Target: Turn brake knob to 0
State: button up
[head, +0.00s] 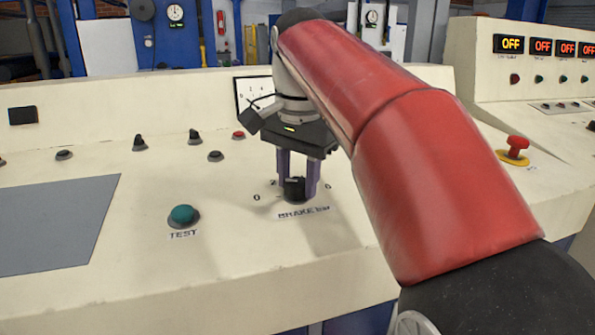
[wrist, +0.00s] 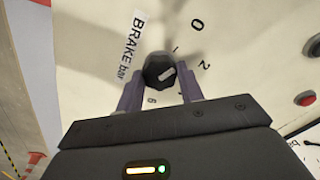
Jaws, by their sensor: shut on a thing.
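The brake knob (head: 294,189) is a small black knob on the cream console, above the label "BRAKE bar". Its dial shows a 0 to its left and a 6 to its right in the head view. In the wrist view the knob (wrist: 160,70) is dark with a pale mark on its face, and the 0 (wrist: 197,25) is printed above and right of it.
A green TEST button (head: 183,216) stands left of the knob. Several small black knobs and a red button (head: 238,135) lie farther back. A red emergency button (head: 516,147) is at the right. A grey panel (head: 50,225) fills the left side.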

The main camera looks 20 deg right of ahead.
aim_at(298, 183)
jog(key=shift+n, duration=1)
jog(key=o, duration=1)
jog(key=shift+r, duration=0.1)
jog(key=shift+s+r, duration=0.2)
jog(key=shift+r, duration=1.7)
jog(key=shift+s+r, duration=0.15)
jog(key=shift+r, duration=1.75)
